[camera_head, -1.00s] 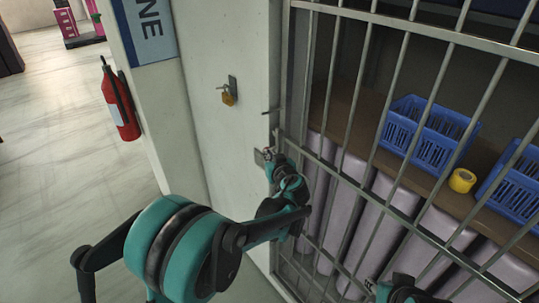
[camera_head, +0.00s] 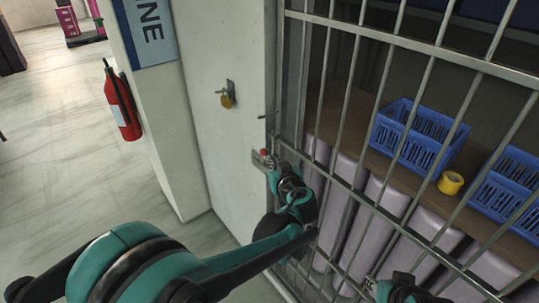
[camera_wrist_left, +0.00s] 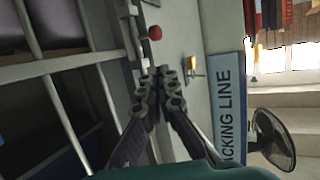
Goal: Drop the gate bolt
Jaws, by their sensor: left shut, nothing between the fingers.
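The barred gate (camera_head: 362,182) stands upright beside a pale post, its bars closing off a shelf. The gate bolt shows by its red knob (camera_head: 264,152) at the gate's left edge; the knob also shows in the left wrist view (camera_wrist_left: 155,32). My left gripper (camera_head: 274,172) is right by the bolt, just below the knob in the head view. In the left wrist view its fingers (camera_wrist_left: 158,72) are together and empty, with the knob just beyond the tips. I cannot tell whether they touch the bolt. My right gripper (camera_head: 372,286) shows only partly at the bottom edge; its jaws are unclear.
A brass padlock (camera_head: 227,101) hangs on the pale post. Behind the bars are blue baskets (camera_head: 418,135), a yellow tape roll (camera_head: 450,183) and lilac rolls (camera_head: 382,212). A red fire extinguisher (camera_head: 122,103) hangs at the left.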

